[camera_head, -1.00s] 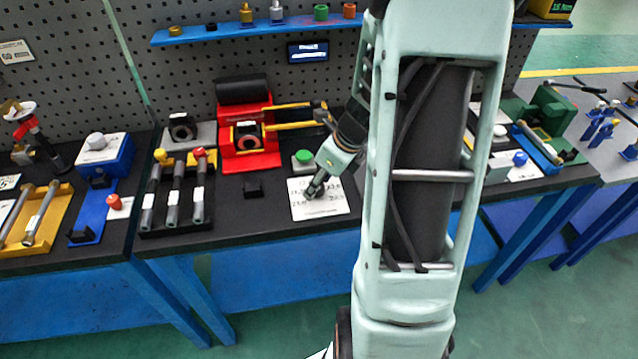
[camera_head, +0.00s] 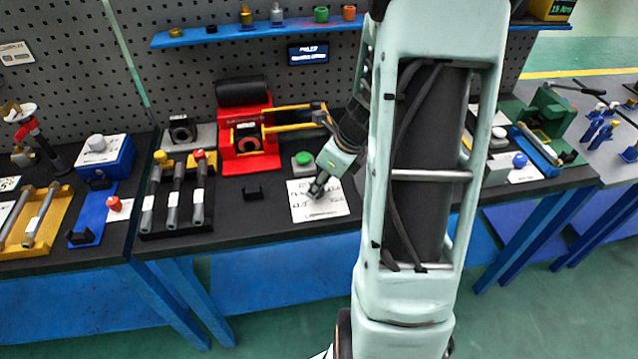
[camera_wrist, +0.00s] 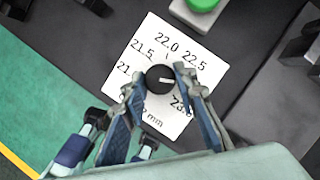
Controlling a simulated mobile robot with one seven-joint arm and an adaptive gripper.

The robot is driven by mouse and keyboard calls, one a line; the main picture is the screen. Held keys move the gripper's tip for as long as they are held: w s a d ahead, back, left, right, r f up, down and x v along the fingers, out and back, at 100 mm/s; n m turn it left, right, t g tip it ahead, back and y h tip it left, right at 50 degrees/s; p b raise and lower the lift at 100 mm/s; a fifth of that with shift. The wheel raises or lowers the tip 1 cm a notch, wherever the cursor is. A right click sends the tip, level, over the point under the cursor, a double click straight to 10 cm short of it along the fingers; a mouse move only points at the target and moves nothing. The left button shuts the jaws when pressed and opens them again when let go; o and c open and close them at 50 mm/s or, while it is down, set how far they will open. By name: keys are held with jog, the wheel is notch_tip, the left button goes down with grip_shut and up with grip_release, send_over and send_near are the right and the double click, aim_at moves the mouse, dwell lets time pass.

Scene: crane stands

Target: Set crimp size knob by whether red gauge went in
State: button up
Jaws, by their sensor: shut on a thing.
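The crimp size knob (camera_wrist: 160,78) is a round black dial with a white pointer line, on a white scale card (camera_wrist: 150,45) marked from about 21 to 23 mm. The pointer faces right in the wrist view, roughly between 22.5 and the lower-right mark, which is partly hidden. My gripper (camera_wrist: 165,86) is shut on the knob, one finger on each side. In the head view my gripper (camera_head: 316,193) is over the card (camera_head: 325,210) and hides the knob.
A green button (camera_head: 303,158) sits just behind the card; it also shows in the wrist view (camera_wrist: 203,4). The red crimp press (camera_head: 248,165) with yellow arms stands behind left. A screen (camera_head: 308,54) hangs on the pegboard.

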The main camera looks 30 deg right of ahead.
jog(key=n+g+y, duration=0.1)
jog(key=n, duration=0.2)
jog(key=n+p, duration=0.1)
jog(key=n, duration=0.2)
jog(key=shift+w+d+n+g+y, duration=0.1)
jog(key=shift+w+n+g+y, duration=0.1)
jog(key=shift+n+g+y, duration=0.15)
jog(key=n+g+p, duration=0.1)
jog(key=n, duration=0.2)
jog(key=shift+w+n+g, duration=0.1)
jog(key=shift+n+g, duration=0.15)
jog(key=n+g, duration=0.1)
jog(key=n, duration=0.2)
jog(key=shift+w+n+y, duration=0.1)
jog(key=shift+n+y, duration=0.15)
jog(key=shift+n, duration=0.05)
jog(key=n+g, duration=0.1)
jog(key=n, duration=0.2)
jog(key=n+g+h+p, duration=0.1)
jog(key=n, duration=0.2)
jog(key=shift+w+g, duration=0.15)
jog(key=shift+g, duration=0.25)
jog(key=n+h, duration=0.1)
jog(key=n, duration=0.2)
jog(key=n+g+h, duration=0.1)
jog(key=n, duration=0.2)
jog(key=shift+a, duration=0.2)
jog(key=shift+n, duration=0.3)
jog(key=o, duration=1.2)
jog(key=shift+c, duration=0.2)
